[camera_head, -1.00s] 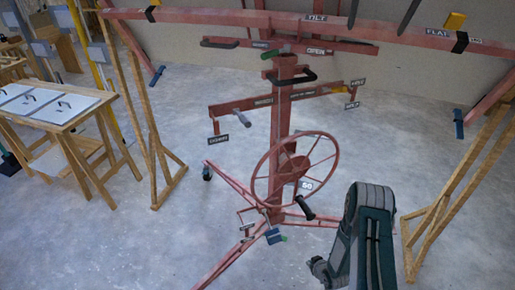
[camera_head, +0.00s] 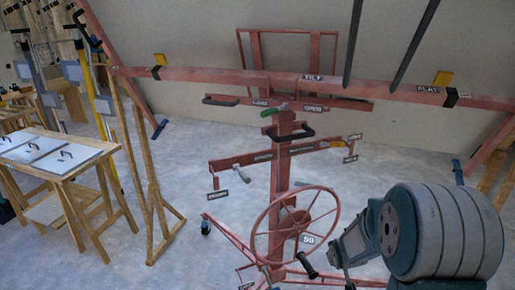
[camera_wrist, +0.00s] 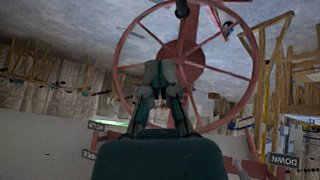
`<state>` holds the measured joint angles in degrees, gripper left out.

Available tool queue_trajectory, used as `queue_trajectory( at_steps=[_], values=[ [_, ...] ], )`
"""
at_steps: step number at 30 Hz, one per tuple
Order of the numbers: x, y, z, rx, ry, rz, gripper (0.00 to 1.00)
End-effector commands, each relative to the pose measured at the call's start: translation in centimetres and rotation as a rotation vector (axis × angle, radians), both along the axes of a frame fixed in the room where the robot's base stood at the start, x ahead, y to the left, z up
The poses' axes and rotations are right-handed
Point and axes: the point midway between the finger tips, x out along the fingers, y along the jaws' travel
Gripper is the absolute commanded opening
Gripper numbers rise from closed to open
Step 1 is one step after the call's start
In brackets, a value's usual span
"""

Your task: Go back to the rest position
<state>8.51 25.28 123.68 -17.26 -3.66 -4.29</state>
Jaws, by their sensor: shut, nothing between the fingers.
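My gripper (camera_wrist: 165,72) is shut and empty, its fingers together in front of the red handwheel (camera_wrist: 185,65) in the wrist view. I cannot tell how far apart gripper and wheel are. In the head view the same handwheel (camera_head: 258,232) stands on the red panel lift's post (camera_head: 281,175). My arm is folded large at the lower right, and my gripper shows only partly there, just right of the wheel's black crank handle (camera_head: 307,265). A number tag on the wheel appears to read 59.
Red cross bars labelled TILT and FLAT (camera_head: 230,77) span the upper view. A wooden table with white panels (camera_head: 55,150) stands at left beside a wooden frame (camera_head: 150,200). Red lift legs spread low. The concrete floor (camera_head: 185,165) between is clear.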

Motion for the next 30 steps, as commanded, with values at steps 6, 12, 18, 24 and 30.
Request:
queue_trajectory(
  at_steps=[6, 12, 18, 24, 30],
  values=[
    [-3.2, 1.0, 7.5, 0.002, 0.007, -0.057, 0.00],
    [-7.4, 2.1, 13.0, 0.022, 0.020, -0.104, 0.00],
    [-12.4, 3.5, 17.4, 0.055, 0.034, -0.142, 0.00],
    [-18.0, 4.9, 20.5, 0.098, 0.053, -0.168, 0.00],
    [-23.7, 6.3, 22.4, 0.148, 0.075, -0.181, 0.00]
  ],
)
